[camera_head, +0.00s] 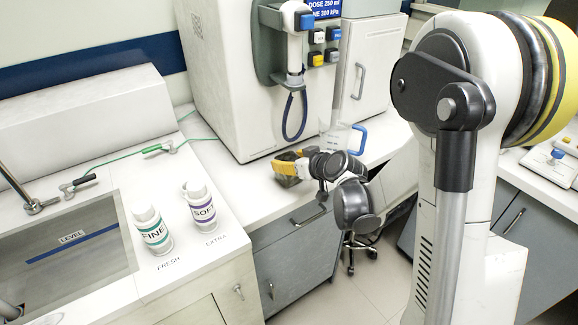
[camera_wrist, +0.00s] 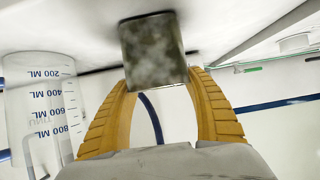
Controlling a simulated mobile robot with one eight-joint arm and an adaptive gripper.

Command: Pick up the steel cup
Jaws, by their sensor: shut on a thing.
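The steel cup (camera_wrist: 153,52) is a dull, mottled grey-green cylinder in the upper middle of the wrist view. My gripper (camera_wrist: 158,88) has its two yellow ridged fingers on either side of the cup, shut on it. In the head view the cup (camera_head: 287,181) is a small dark shape at the counter's front edge, partly hidden by my gripper (camera_head: 285,168). I cannot tell there whether the cup touches the counter.
A clear measuring jug (camera_head: 336,139) with a blue handle stands close beside my gripper; it also shows in the wrist view (camera_wrist: 38,100). A white machine (camera_head: 225,75) stands behind. Two labelled bottles (camera_head: 152,232) (camera_head: 202,208) stand near the sink at left.

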